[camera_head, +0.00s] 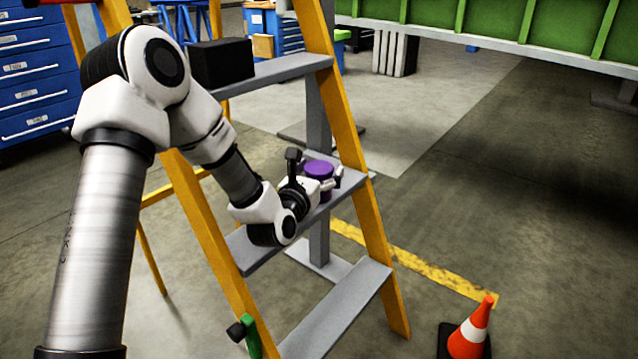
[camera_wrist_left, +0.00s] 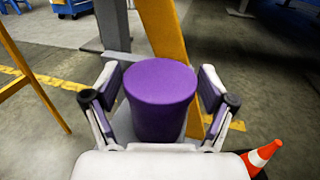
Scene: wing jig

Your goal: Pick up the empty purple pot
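The purple pot (camera_head: 319,169) stands on a grey step of the yellow ladder in the head view. In the left wrist view the pot (camera_wrist_left: 160,88) is upright between the two fingers, its flat purple top facing the camera. My left gripper (camera_head: 325,180) is at the pot from the left side. In the left wrist view its fingers (camera_wrist_left: 160,100) are spread on both sides of the pot, with a small gap visible on each side. The pot's lower part is hidden by the gripper. My right gripper is not in view.
The ladder's yellow rail (camera_head: 352,150) rises close beyond the pot. A black box (camera_head: 222,63) sits on the higher step, near my left arm. A green-handled object (camera_head: 246,336) is at the lower left rail. An orange-and-white cone (camera_head: 471,330) stands on the floor at right.

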